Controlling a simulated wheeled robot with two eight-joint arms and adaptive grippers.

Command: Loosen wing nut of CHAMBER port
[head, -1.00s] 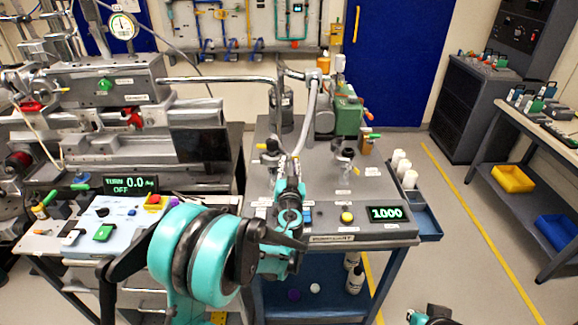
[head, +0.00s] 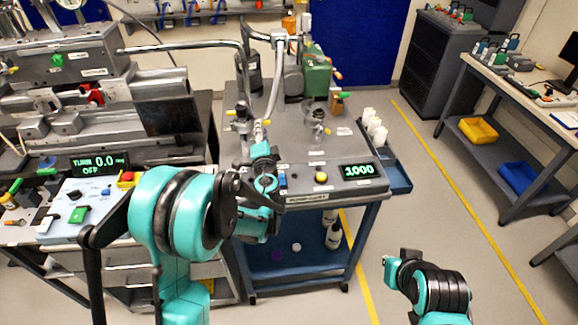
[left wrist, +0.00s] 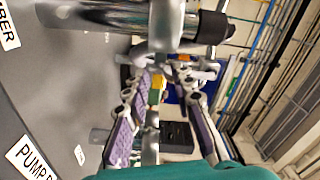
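The CHAMBER port looks to be the left port (head: 241,118) on the grey pump cart, a metal fitting with small yellow-tipped parts. Its label (left wrist: 8,25) shows partly in the left wrist view. My left gripper (head: 262,148) is just in front of this port, and its fingertips are small and hard to see there. In the left wrist view its two purple-padded fingers (left wrist: 163,82) are spread apart, near a thick metal pipe (left wrist: 165,25) with a black end. I cannot make out the wing nut clearly or any contact with it. My right arm is at the lower right; its fingers cannot be made out.
A second port (head: 317,122) stands to the right on the cart. A display (head: 358,170) reads 1000, with a yellow button (head: 321,176) beside it. A control panel (head: 80,208) is at the left. The floor at right is clear up to the workbench.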

